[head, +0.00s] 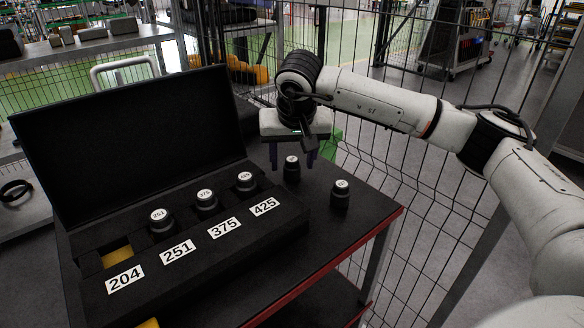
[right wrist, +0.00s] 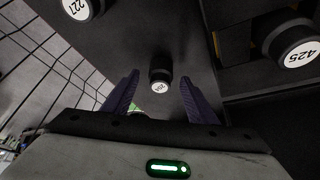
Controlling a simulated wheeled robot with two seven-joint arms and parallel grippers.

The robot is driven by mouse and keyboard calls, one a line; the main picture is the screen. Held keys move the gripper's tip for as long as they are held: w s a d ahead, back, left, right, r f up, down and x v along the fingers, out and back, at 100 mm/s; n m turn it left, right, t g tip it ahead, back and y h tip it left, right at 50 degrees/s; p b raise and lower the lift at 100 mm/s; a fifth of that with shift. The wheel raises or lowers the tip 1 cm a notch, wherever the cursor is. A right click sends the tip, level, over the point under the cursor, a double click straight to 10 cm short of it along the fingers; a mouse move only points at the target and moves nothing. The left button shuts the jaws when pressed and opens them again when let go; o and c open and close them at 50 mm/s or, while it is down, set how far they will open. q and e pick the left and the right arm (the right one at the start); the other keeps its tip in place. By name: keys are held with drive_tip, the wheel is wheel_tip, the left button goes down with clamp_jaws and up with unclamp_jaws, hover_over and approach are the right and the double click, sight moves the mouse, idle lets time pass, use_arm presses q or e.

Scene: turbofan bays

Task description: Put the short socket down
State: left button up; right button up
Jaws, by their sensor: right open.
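My right gripper (head: 292,158) is open and points down over the tabletop to the right of the case. A dark socket with a white top label (head: 292,168) stands upright on the table between and below its fingers. In the right wrist view that socket (right wrist: 160,80) shows beyond the open fingertips (right wrist: 158,92), apart from both fingers; its label is too small to read. A second dark socket (head: 340,194) stands upright nearer the table's right edge; its label in the right wrist view (right wrist: 80,8) looks like 221 or 227. My left gripper is out of view.
The open black case (head: 215,245) holds sockets 251 (head: 160,222), 375 (head: 206,201) and 425 (head: 245,183). The place marked 204 (head: 124,279) is empty, with yellow showing. A wire fence (head: 360,150) stands behind the table. Bare tabletop lies in front of the loose sockets.

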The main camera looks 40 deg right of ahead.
drive_tip(key=shift+c, duration=0.5)
drive_tip(key=shift+r, duration=0.1)
clamp_jaws()
